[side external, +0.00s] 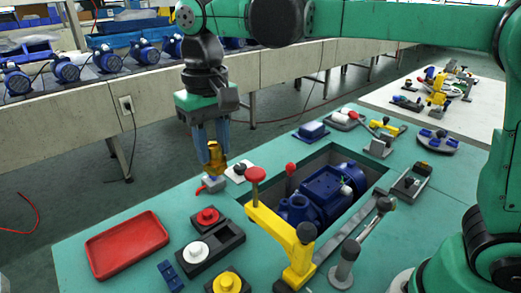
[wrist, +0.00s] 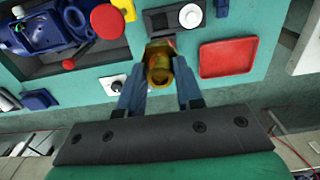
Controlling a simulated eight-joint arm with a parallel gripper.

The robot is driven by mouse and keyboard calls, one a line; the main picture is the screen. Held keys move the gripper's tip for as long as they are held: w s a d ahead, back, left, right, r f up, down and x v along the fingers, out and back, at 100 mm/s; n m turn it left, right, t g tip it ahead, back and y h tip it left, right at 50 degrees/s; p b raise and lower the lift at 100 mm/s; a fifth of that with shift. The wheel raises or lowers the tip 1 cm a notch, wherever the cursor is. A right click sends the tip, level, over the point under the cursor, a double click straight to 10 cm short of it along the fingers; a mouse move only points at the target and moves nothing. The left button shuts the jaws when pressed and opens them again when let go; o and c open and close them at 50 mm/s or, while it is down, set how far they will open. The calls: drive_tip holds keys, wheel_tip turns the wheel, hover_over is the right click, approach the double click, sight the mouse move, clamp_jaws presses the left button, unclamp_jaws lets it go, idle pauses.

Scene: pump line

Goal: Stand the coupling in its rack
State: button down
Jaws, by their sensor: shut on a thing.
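The coupling (side external: 215,158) is a short brass-coloured fitting. My gripper (side external: 212,140) is shut on it and holds it in the air above the far edge of the green bench. In the wrist view the coupling (wrist: 158,68) sits between the two blue fingers of my gripper (wrist: 158,85), with its round open end showing. I cannot tell whether this is the coupling's rack.
A red tray (side external: 127,245) lies at the left. A blue pump (side external: 320,195) sits in a recess, with a yellow clamp arm (side external: 280,230) and red knob (side external: 255,174) standing up beside it. A small white plate (side external: 238,171) lies near the coupling.

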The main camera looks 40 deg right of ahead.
wheel_tip(320, 180, down, 15)
drive_tip(key=shift+r, duration=0.2)
idle(0.5)
drive_tip(key=shift+f, duration=0.65)
idle(2.2)
drive_tip(key=c, duration=0.5)
unclamp_jaws()
wheel_tip(320, 180, up, 6)
idle(0.6)
